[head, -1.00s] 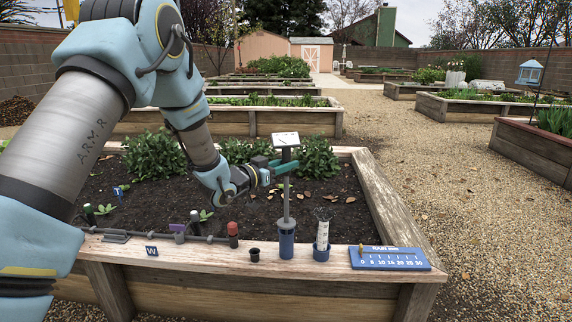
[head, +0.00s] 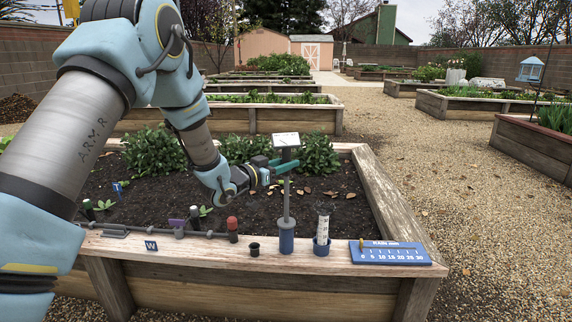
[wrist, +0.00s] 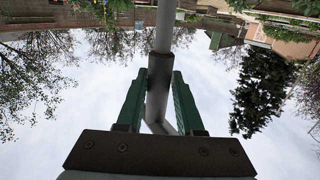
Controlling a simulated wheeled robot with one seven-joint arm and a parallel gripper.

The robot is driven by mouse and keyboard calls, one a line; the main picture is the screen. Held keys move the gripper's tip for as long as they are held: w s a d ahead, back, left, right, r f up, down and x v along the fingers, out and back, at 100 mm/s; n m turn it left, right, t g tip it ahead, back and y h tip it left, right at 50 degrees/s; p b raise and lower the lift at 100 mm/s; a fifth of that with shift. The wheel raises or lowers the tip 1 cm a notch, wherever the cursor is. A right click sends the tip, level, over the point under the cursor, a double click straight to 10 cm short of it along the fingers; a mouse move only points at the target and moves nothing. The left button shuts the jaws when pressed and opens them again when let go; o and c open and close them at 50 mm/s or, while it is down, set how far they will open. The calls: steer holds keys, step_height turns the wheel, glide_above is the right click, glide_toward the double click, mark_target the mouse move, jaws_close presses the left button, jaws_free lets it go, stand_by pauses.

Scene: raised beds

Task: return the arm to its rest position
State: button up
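My gripper (head: 287,166) is at the upper part of a grey upright rod (head: 286,203), just below a small white-topped plate (head: 285,140). The rod's foot stands in a blue holder (head: 286,238) on the front plank of the bed. In the wrist view, the two green fingers (wrist: 160,95) stand on either side of a dark block (wrist: 160,75) on the rod. The fingers lie very close to the block's edges. Whether they touch it cannot be made out. My arm reaches out over the soil from the left.
On the front plank stand a clear rain gauge (head: 323,230), a blue rain scale (head: 390,254), a small black cup (head: 254,249), a red-topped peg (head: 232,229) and a blue W tag (head: 151,245). Leafy plants (head: 318,153) grow behind my gripper. The gravel path (head: 480,220) at right is open.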

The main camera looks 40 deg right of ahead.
mark_target(286, 140)
steer(key=o, duration=0.9)
steer(key=shift+r+p, duration=2.15)
steer(key=shift+r, duration=1.4)
steer(key=shift+f, duration=0.1)
